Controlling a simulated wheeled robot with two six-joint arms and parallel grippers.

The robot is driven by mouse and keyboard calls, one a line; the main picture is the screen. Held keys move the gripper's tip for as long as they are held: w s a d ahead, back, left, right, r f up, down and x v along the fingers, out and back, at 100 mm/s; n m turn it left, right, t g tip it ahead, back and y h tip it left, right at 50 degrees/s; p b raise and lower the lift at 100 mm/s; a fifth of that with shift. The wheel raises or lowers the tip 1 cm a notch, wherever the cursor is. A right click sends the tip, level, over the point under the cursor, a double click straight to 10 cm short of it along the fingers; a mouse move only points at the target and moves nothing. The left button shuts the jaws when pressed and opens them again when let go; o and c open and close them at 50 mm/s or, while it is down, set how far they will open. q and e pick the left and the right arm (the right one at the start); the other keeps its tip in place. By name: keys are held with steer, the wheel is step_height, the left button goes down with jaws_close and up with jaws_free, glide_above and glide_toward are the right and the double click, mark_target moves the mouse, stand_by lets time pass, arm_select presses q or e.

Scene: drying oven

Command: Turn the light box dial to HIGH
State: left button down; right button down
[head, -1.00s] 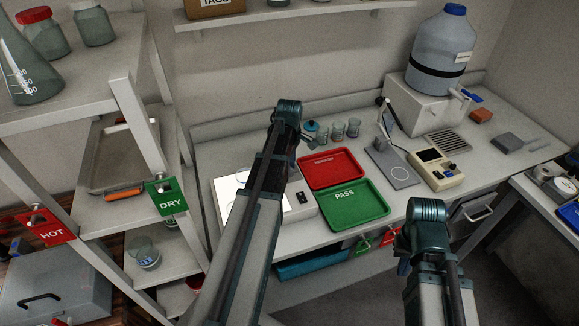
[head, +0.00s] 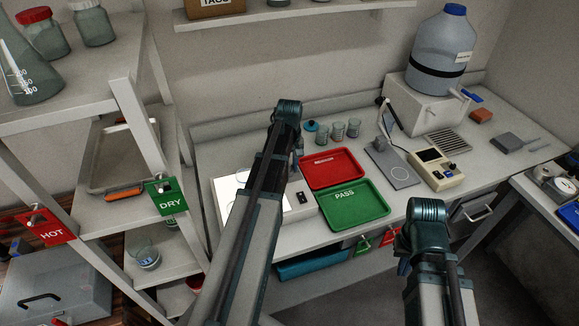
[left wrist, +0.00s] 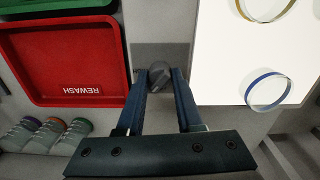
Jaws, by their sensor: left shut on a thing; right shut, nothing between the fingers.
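The light box (head: 298,212) stands on the bench with a lit white top and a small black panel on its right part. My left arm covers much of it in the head view. The lit panel (left wrist: 215,60) also shows in the left wrist view, with two clear rings on it. The dial (left wrist: 160,75) is a dark grey round knob beside the panel. My left gripper (left wrist: 163,84) is shut on the dial, one finger on each side. The dial's marks are not readable. My right gripper (head: 403,266) is mostly hidden by its own arm, shut and empty, in front of the bench.
A red REWASH tray (head: 335,168) and a green PASS tray (head: 355,205) lie right of the light box. A meter (head: 432,170) is farther right. A shelf rack (head: 125,87) stands at the left.

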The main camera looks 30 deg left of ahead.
mark_target(290, 167)
arm_select(q)
steer(key=m, duration=0.5)
steer(key=shift+m, duration=2.5)
steer(key=c, duration=0.6)
jaws_free()
steer(key=shift+o, duration=0.2)
steer(key=shift+r, duration=0.15)
step_height(290, 167, up, 14)
steer(key=p, duration=1.3)
steer(key=shift+f+p, duration=0.25)
steer(key=shift+p, duration=0.15)
